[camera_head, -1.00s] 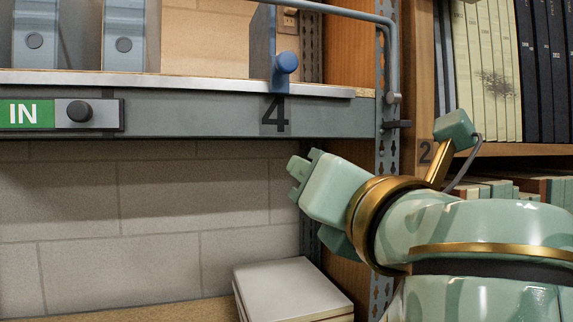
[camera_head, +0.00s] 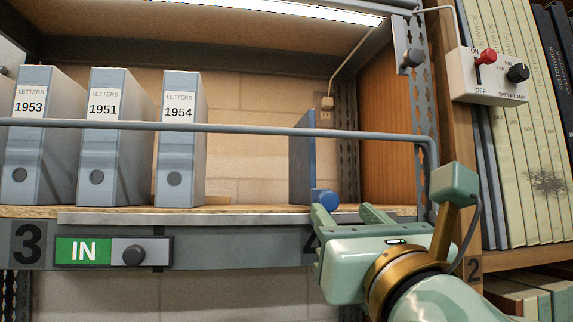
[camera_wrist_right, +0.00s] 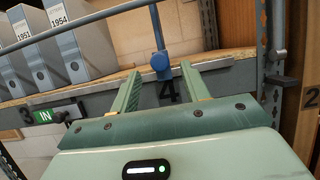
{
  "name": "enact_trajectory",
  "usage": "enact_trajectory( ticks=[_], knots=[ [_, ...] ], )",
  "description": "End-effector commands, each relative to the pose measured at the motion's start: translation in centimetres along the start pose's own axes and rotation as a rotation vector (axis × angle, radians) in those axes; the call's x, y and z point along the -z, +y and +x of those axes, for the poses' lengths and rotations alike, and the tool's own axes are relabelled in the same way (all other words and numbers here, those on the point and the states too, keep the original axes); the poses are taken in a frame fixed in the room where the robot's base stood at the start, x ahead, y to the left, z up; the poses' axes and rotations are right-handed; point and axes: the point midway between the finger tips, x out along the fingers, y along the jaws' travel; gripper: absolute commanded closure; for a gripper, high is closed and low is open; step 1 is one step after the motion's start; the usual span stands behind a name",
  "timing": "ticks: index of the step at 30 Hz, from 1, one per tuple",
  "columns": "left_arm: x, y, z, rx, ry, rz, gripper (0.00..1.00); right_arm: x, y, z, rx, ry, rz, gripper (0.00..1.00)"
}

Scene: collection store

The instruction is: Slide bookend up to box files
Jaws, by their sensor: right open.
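The bookend (camera_head: 301,160) is a thin blue-grey upright plate with a round blue knob at its lower front. It stands on the shelf, right of the box files. The grey box files (camera_head: 180,140), labelled 1953, 1951 and 1954, stand upright at left, with a clear gap between the 1954 file and the bookend. My right gripper (camera_head: 346,212) is open and empty, just in front of the shelf edge by the knob. In the right wrist view the knob (camera_wrist_right: 160,64) shows beyond and between the two fingertips (camera_wrist_right: 161,80), apart from them. My left gripper is out of view.
A grey rail (camera_head: 250,130) runs across the shelf front above the knob and bends down at right. The shelf edge (camera_head: 120,213) carries a green IN slider (camera_head: 100,251). A switch box (camera_head: 488,77) hangs at upper right beside upright books.

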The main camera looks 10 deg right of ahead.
Motion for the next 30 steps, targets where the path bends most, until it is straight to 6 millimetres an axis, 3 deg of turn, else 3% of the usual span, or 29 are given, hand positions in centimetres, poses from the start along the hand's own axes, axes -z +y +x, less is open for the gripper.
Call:
enact_trajectory(
  ticks=[3, 9, 21, 26, 27, 30],
  knots=[
    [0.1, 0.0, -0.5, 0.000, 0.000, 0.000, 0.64, 0.1, -0.1, 2.8, 0.005, 0.002, -0.003, 0.54],
    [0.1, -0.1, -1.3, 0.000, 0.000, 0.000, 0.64, 0.2, 0.0, 5.8, 0.002, 0.001, -0.001, 0.54],
    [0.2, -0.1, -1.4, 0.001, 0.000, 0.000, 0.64, 0.3, 0.0, 6.7, -0.001, -0.001, 0.001, 0.54],
    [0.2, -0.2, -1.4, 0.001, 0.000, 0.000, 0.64, 0.3, 0.0, 6.7, -0.001, -0.001, 0.001, 0.96],
    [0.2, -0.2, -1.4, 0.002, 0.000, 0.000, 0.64, 0.3, 0.0, 6.7, -0.001, -0.001, 0.001, 1.00],
    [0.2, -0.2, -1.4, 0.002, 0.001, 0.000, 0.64, 0.3, 0.1, 6.7, -0.001, -0.001, 0.001, 1.00]
  ],
)
